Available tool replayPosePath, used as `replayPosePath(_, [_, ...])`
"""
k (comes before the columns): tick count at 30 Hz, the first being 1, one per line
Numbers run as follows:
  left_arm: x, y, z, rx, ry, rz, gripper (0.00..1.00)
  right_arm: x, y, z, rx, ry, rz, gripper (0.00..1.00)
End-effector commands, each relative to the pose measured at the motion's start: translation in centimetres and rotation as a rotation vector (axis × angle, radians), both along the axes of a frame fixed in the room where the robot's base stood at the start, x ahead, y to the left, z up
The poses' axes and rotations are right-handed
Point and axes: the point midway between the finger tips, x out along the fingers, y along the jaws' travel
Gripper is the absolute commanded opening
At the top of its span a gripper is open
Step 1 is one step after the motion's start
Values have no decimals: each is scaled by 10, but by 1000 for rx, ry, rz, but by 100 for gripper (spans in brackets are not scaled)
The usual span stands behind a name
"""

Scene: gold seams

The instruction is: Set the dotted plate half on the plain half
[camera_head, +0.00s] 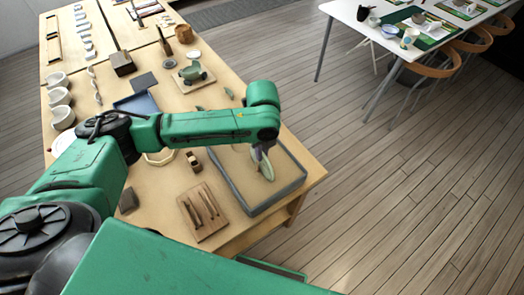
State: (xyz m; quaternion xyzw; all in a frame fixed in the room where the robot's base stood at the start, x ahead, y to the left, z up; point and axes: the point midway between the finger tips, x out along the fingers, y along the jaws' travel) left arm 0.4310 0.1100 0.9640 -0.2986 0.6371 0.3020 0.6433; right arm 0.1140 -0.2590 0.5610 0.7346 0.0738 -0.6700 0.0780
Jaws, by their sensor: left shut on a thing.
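My left gripper (259,153) points down over the grey-rimmed sand tray (297,184) near the table's front right corner. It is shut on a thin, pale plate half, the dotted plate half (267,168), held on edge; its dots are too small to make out. A pale green piece, seemingly the plain half (262,186), stands on edge in the sand just below it. The two overlap in the picture; I cannot tell whether they touch. My right gripper is not in view.
A wooden block with dark sticks (203,210) lies left of the tray. A green bowl on a board (193,73), a blue tray (137,104) and white cups (60,96) stand farther back. A white table (345,12) stands across the floor.

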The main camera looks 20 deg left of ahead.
Motion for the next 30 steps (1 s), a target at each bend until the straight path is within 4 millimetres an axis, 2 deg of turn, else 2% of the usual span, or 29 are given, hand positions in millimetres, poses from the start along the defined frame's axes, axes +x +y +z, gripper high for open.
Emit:
replayPosePath(24, [0, 0, -2, -1, -1, 0, 0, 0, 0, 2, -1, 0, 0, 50])
replayPosePath(25, [0, 0, -2, 0, 0, 0, 19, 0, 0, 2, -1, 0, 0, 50])
replayPosePath(27, [0, 0, -2, 0, 0, 0, 45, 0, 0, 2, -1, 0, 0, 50])
replayPosePath(30, [0, 0, -2, 0, 0, 0, 46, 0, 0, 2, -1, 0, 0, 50])
